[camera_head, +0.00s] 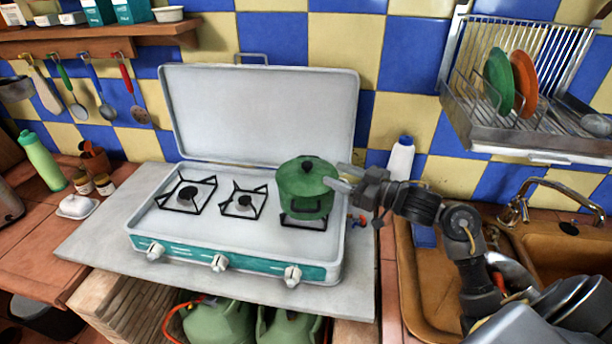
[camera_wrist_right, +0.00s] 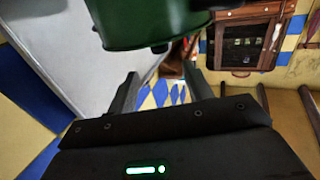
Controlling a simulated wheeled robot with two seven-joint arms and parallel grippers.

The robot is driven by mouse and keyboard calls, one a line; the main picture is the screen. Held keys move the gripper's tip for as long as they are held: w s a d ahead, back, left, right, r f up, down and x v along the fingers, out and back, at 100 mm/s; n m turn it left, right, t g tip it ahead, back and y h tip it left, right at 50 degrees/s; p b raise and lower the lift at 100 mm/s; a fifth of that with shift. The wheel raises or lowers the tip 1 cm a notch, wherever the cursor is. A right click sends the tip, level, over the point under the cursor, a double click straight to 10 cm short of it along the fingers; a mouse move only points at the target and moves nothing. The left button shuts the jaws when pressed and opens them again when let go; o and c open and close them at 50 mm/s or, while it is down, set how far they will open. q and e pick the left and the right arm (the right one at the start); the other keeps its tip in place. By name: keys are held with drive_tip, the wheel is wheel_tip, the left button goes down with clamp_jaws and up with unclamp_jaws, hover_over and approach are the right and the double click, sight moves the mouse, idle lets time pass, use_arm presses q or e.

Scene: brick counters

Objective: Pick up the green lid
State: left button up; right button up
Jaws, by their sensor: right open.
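A green pot (camera_head: 305,200) stands on the right burner of the camping stove. Its green lid (camera_head: 290,175) with a dark knob sits on top of it. My right gripper (camera_head: 339,177) is at the right side of the pot, with its fingertips close to the lid's right edge. I cannot tell whether they touch it. In the right wrist view, the green pot (camera_wrist_right: 145,25) fills the top, just beyond the fingers, and the lid cannot be told apart. The jaws (camera_wrist_right: 162,90) are open with nothing seen between them. My left gripper is out of view.
The white stove (camera_head: 185,225) has its cover raised behind the burners. A white bottle (camera_head: 400,160) stands behind my right gripper. A dish rack (camera_head: 465,125) hangs above the sink (camera_head: 410,270). A green bottle (camera_head: 42,160) stands on the left counter.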

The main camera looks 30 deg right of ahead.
sight(307, 163)
drive_tip(key=x, duration=0.4)
drive_tip(key=shift+p, duration=0.35)
drive_tip(key=shift+w+a+f, duration=0.1)
drive_tip(key=shift+w, duration=0.1)
drive_tip(key=shift+a, duration=0.1)
drive_tip(key=p+x, duration=0.2)
drive_tip(key=x, duration=0.3)
drive_tip(key=shift+c, duration=0.3)
drive_tip(key=c, duration=1)
clamp_jaws()
